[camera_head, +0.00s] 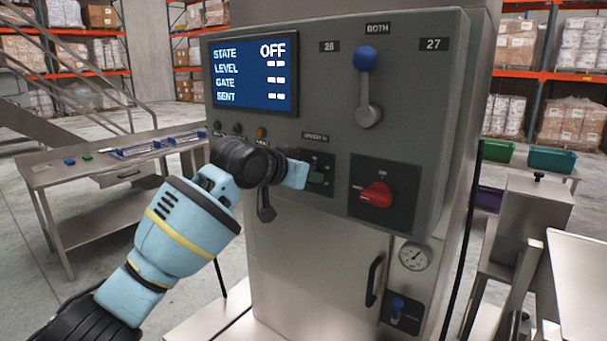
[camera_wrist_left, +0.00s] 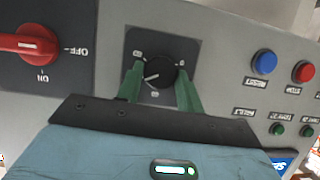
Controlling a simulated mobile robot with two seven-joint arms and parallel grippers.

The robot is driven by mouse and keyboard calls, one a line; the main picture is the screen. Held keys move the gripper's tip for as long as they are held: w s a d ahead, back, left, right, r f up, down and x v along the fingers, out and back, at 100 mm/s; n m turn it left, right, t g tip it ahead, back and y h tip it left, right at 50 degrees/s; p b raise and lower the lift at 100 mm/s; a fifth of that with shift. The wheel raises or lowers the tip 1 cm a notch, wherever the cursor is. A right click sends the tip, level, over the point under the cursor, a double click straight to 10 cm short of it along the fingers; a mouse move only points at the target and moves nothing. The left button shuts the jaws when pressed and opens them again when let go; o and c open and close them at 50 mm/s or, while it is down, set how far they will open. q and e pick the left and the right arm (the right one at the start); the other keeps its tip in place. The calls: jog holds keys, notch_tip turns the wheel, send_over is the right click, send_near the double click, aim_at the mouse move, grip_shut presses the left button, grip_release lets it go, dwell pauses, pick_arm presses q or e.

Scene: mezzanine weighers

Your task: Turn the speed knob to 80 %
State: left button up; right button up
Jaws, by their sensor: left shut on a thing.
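The black speed knob (camera_wrist_left: 160,74) sits on a dark square plate (camera_wrist_left: 133,38) in the left wrist view. A white mark on it points to the lower left; the small scale numbers are too blurred to read surely. My left gripper (camera_wrist_left: 160,68) has one green finger on each side of the knob and is shut on it. In the head view my left gripper (camera_head: 316,176) reaches the speed plate (camera_head: 325,160), and the knob is hidden there behind the gripper. My right gripper is in neither view.
A red rotary switch (camera_head: 376,194) is close right of the speed plate. A blue-knobbed lever (camera_head: 366,88) stands above. The screen (camera_head: 253,75) reads STATE OFF. Blue (camera_wrist_left: 264,62) and red (camera_wrist_left: 303,71) buttons flank the knob's other side. A steel table (camera_head: 90,170) stands left.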

pick_arm(q)
jog(key=m+t+y, duration=0.1)
jog(key=m, duration=0.1)
jog(key=m+t+y, duration=0.1)
jog(key=m, duration=0.2)
jog(key=m+t+y, duration=0.1)
jog(key=m+t, duration=0.1)
jog(key=m, duration=0.1)
jog(key=shift+s+d, duration=0.25)
jog(key=shift+d, duration=0.05)
jog(key=shift+f, duration=0.1)
dwell(0.4)
jog(key=o, duration=1)
jog(key=shift+f, duration=0.1)
jog(key=shift+v, duration=3.9)
